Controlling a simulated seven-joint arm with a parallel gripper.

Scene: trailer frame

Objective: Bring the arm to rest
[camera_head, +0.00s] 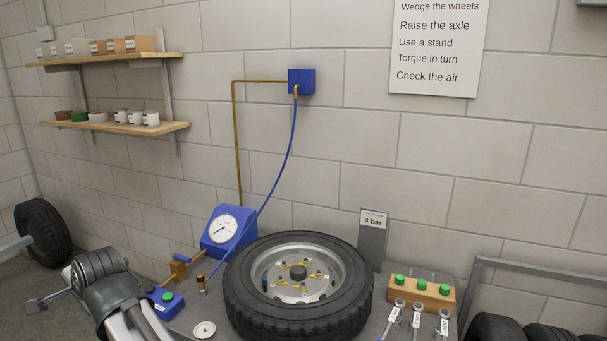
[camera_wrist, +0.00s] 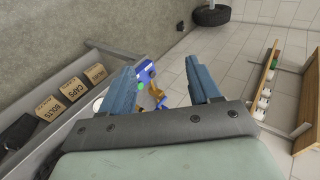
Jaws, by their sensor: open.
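My gripper (camera_wrist: 165,88) shows in the wrist view with its two blue fingers spread apart. Nothing is held between them; a blue box (camera_wrist: 146,74) and a brass-coloured fitting show in the background of the gap. In the head view my arm (camera_head: 110,290) is folded at the lower left, beside the bench and left of the tyre (camera_head: 298,285). The fingers cannot be made out clearly there.
A blue gauge (camera_head: 222,229), a blue button box (camera_head: 163,300) and a rack with green-topped pieces (camera_head: 421,292) stand around the tyre. A blue hose (camera_head: 283,165) hangs from the wall box. Shelves (camera_head: 115,125) and a spare wheel (camera_head: 42,232) are at the left.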

